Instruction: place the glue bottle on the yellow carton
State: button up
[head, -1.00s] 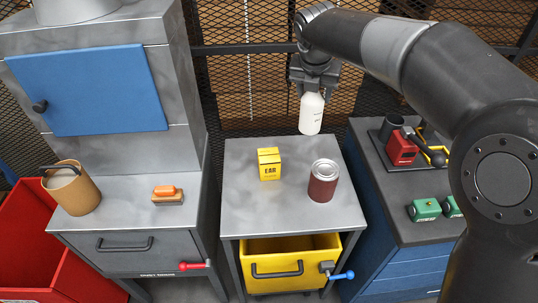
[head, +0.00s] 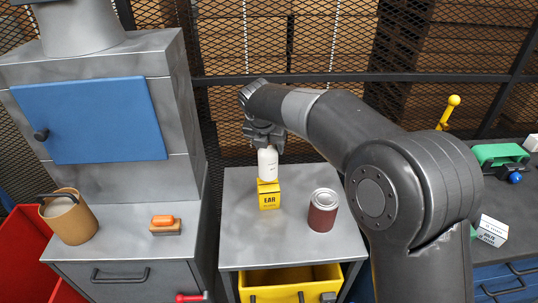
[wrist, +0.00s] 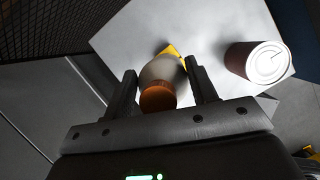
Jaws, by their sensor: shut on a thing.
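My gripper (head: 265,146) is shut on the white glue bottle (head: 267,164) and holds it upright. In the wrist view the bottle (wrist: 162,70), with its orange cap towards the camera, sits between the two fingers. The yellow carton (head: 269,199) stands on the grey middle table, directly below the bottle in the head view. The bottle's base overlaps the carton's top; I cannot tell whether they touch. In the wrist view only a yellow corner of the carton (wrist: 171,49) shows behind the bottle.
A dark red can (head: 322,211) stands on the grey table (head: 240,238), right of the carton. A yellow drawer (head: 285,283) is below the tabletop. On the left bench are a brown mug (head: 72,220) and an orange-topped brush (head: 165,226). The tabletop left of the carton is clear.

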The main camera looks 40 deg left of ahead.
aim_at(269, 155)
jog(key=shift+f, duration=1.7)
jog(key=shift+f, duration=0.15)
jog(key=o, duration=1.6)
jog(key=v, duration=1.2)
